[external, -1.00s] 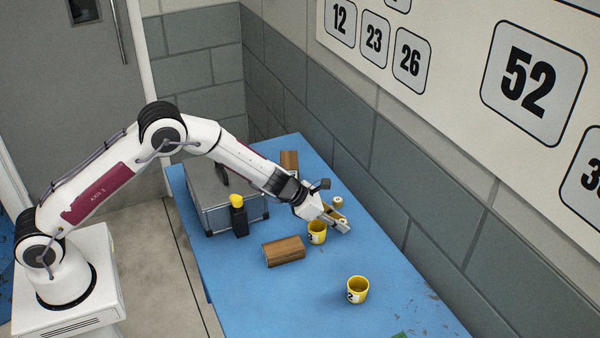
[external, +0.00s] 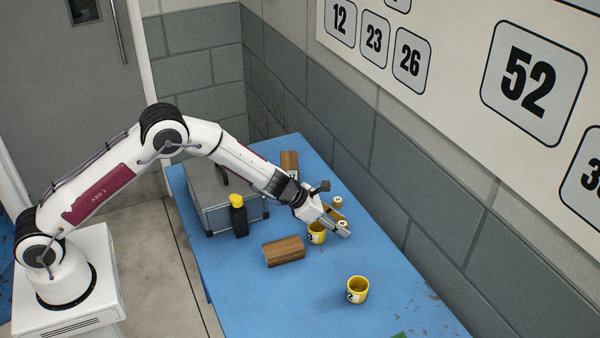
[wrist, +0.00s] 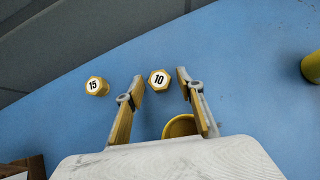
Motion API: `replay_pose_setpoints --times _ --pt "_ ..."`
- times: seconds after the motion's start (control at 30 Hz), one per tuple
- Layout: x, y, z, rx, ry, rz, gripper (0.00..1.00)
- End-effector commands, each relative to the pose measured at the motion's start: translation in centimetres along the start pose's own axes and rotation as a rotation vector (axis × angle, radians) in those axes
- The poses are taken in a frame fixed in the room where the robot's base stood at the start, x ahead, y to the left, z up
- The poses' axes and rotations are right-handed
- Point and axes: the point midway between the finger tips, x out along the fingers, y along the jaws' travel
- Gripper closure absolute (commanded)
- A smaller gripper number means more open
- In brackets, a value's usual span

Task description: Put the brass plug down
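Two brass hex plugs with white numbered tops stand on the blue table. The plug marked 10 (wrist: 159,80) is between my gripper's fingertips (wrist: 160,78) in the wrist view, with a gap on each side. My gripper (external: 341,222) is open, low over the table. The plug marked 15 (wrist: 97,86) stands outside the left finger, nearer the wall. In the external view the small tops show beside the fingers, too small to read. A yellow cup (external: 316,236) is close by the fingers; part of its rim shows in the wrist view (wrist: 180,122).
A second yellow cup (external: 357,291) stands toward the front. A wooden block (external: 284,251) lies left of the gripper, another (external: 289,161) at the back. A grey case (external: 216,190) and a black bottle with yellow cap (external: 239,217) stand left. The wall borders the table's right side.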

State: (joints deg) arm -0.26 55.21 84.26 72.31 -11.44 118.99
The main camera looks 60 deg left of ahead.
Motion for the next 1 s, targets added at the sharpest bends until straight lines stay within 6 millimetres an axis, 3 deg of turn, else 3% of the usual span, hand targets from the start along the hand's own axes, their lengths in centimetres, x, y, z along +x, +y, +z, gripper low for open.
replay_pose_setpoints --times 0.47,1.0 --pt "-1.2 0.0 0.3 -0.001 0.0 0.0 0.62" --pt "-6.6 0.0 0.3 0.0 -0.001 0.0 0.62"
